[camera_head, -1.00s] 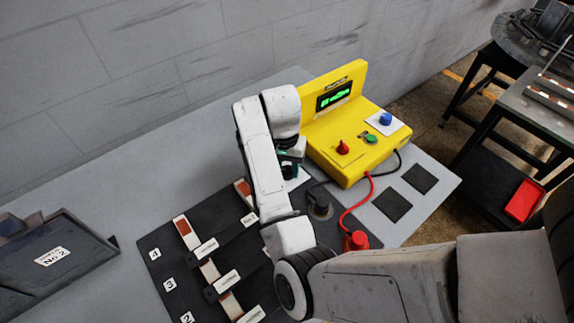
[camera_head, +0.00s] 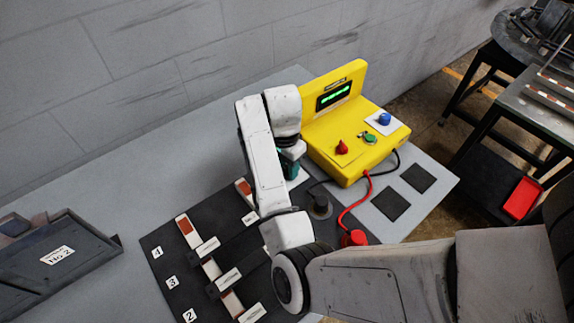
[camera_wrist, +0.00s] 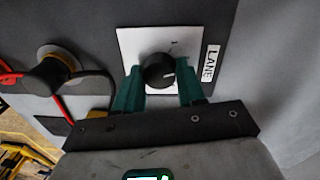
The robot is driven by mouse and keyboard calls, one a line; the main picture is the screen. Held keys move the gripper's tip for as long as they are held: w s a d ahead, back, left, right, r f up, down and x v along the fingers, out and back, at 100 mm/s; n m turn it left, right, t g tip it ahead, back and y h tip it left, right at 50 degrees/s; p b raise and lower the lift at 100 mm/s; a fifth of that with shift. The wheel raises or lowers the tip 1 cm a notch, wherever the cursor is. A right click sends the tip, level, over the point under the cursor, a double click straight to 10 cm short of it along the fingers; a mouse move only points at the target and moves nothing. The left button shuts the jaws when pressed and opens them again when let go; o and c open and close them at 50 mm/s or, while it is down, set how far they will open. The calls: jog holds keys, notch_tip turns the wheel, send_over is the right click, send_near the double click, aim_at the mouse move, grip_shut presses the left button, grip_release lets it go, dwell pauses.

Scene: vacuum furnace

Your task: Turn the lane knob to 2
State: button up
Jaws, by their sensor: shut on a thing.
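The lane knob (camera_wrist: 157,69) is round and black, on a white square plate (camera_wrist: 128,42) beside a label reading LANE (camera_wrist: 211,64). Its white pointer line points roughly right in the wrist view, and a small mark, perhaps a 1, shows above it on the plate. My gripper (camera_wrist: 160,82) has its two teal fingers on either side of the knob and is shut on it. In the head view my gripper (camera_head: 290,166) is low over the table by the yellow box, and my arm hides the knob.
The yellow box (camera_head: 346,165) has red, green and blue controls and a green-lit display (camera_head: 334,97). A red cable (camera_head: 364,203) runs from it to a red plug. A dark round post (camera_head: 320,208) stands close right of my gripper. Numbered lanes (camera_head: 163,266) lie left.

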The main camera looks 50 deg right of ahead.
jog(key=o, duration=1.1)
jog(key=shift+c, duration=0.2)
notch_tip(320, 180, up, 11)
jog(key=p, duration=0.3)
jog(key=shift+w, duration=0.35)
jog(key=shift+f, duration=0.15)
